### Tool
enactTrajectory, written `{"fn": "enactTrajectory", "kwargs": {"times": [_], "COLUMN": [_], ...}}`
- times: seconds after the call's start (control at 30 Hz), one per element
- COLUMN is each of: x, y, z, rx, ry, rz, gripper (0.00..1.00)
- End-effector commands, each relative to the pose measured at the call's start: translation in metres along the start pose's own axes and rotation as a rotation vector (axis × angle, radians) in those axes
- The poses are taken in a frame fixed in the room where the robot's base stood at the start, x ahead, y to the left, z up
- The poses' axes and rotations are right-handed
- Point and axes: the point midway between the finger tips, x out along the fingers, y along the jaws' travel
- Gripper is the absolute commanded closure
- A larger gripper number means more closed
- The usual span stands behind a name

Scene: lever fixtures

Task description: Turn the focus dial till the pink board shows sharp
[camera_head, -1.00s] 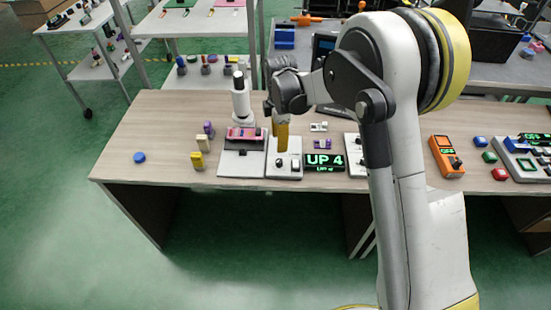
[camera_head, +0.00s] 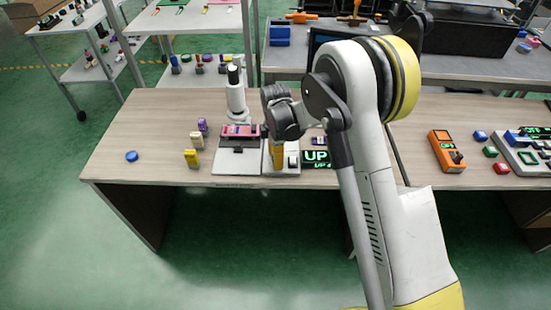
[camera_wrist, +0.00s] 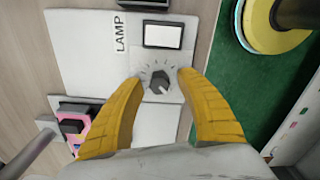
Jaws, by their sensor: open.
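The pink board (camera_head: 241,131) lies on the stage of a white microscope (camera_head: 236,98); part of it shows in the wrist view (camera_wrist: 77,127). Just right of the microscope is a pale control panel (camera_head: 268,171), labelled LAMP in the wrist view (camera_wrist: 70,45). A dark dial (camera_wrist: 160,80) with tick marks sits on it beside a white lit rectangle (camera_wrist: 163,35); no focus label is readable. My gripper (camera_head: 278,168) is low over this panel. In the wrist view its yellow fingers (camera_wrist: 162,79) are open, one on each side of the dial; contact cannot be told.
A display reading UP (camera_head: 316,158) stands right of the panel, partly behind my arm. Yellow (camera_head: 191,158), cream and purple blocks and a blue disc (camera_head: 131,156) lie to the left. An orange device (camera_head: 446,150) is at the right. The table's front edge is close to the panel.

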Motion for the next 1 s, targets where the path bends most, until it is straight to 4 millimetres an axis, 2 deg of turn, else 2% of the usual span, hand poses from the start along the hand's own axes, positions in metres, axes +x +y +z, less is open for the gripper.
{"fn": "enactTrajectory", "kwargs": {"times": [0.03,0.07,0.1,0.17,0.2,0.63,1.0], "x": [-0.0002,-0.0002,-0.0003,-0.0003,-0.0003,0.0,0.0003], "y": [0.0,0.0,0.0,0.0001,0.0,0.0001,0.0006], "z": [0.0,0.0,0.0,0.0,0.0,0.0,0.0001], "rx": [0.0,0.0,0.0,0.0,0.0,0.062,0.344], "ry": [0.0,0.0,0.0,0.0,0.0,0.0,0.0], "rz": [0.0,0.0,0.0,0.0,0.0,0.0,0.0], "gripper": [0.57,0.64,0.76,0.95,1.0,1.0,1.0]}}
